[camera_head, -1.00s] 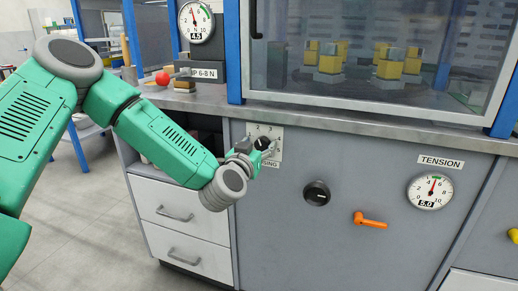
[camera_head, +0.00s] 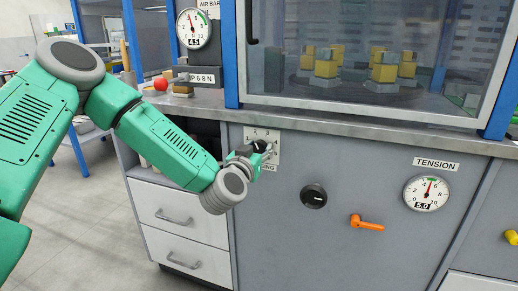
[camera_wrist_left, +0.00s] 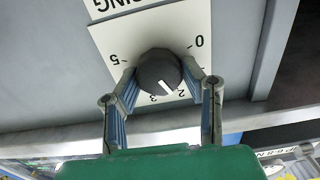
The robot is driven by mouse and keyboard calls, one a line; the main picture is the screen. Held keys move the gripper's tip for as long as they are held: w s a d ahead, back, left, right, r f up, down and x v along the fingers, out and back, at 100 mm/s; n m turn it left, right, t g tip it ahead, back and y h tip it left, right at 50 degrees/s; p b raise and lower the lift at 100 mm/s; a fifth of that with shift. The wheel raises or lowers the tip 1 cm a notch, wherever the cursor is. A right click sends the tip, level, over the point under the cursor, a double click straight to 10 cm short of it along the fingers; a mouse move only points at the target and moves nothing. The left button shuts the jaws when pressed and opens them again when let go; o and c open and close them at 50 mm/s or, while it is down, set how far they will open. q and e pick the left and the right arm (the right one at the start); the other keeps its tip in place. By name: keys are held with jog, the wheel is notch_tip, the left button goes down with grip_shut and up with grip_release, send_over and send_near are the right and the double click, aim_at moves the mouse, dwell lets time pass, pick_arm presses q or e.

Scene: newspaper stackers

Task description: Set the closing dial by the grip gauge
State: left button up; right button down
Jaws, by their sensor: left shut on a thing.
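The closing dial is a round black knob (camera_wrist_left: 158,70) on a white numbered plate (camera_head: 268,135) on the grey cabinet front. My left gripper (camera_head: 260,149) is shut on the knob; in the left wrist view its two fingers sit on either side of it. The knob's white line points between 2 and 3. The plate's label, partly covered in the head view, ends in "SING". A round gauge (camera_head: 193,28) stands on the worktop with a small display that seems to read 4.5. Its needle is left of the green band. A tag below it (camera_head: 195,76) reads "…IP 6-8 N". My right gripper is out of view.
Right of the dial are another black knob (camera_head: 314,196), an orange lever (camera_head: 366,223) and a TENSION gauge (camera_head: 428,192) reading about 5.0. White drawers (camera_head: 180,220) are below my left arm. A red ball (camera_head: 161,83) is on the worktop. Yellow blocks stand behind the glass (camera_head: 350,95).

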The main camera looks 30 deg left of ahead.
pick_arm(q)
jog(key=shift+f, duration=0.1)
jog(key=shift+m+p, duration=0.7)
jog(key=shift+p, duration=0.4)
jog(key=m+p, duration=0.4)
jog(key=p, duration=0.1)
jog(key=shift+d, duration=0.15)
jog(key=m+p, duration=0.2)
jog(key=m, duration=0.2)
jog(key=shift+d, duration=0.1)
jog(key=m+p, duration=0.2)
jog(key=m, duration=0.1)
jog(key=shift+m, duration=0.3)
jog(key=m, duration=0.4)
jog(key=shift+f+m+p, duration=0.25)
jog(key=shift+m+p, duration=0.05)
jog(key=shift+p, duration=0.1)
jog(key=o, duration=1.1)
jog(key=shift+o, duration=0.2)
jog(key=shift+w, duration=0.15)
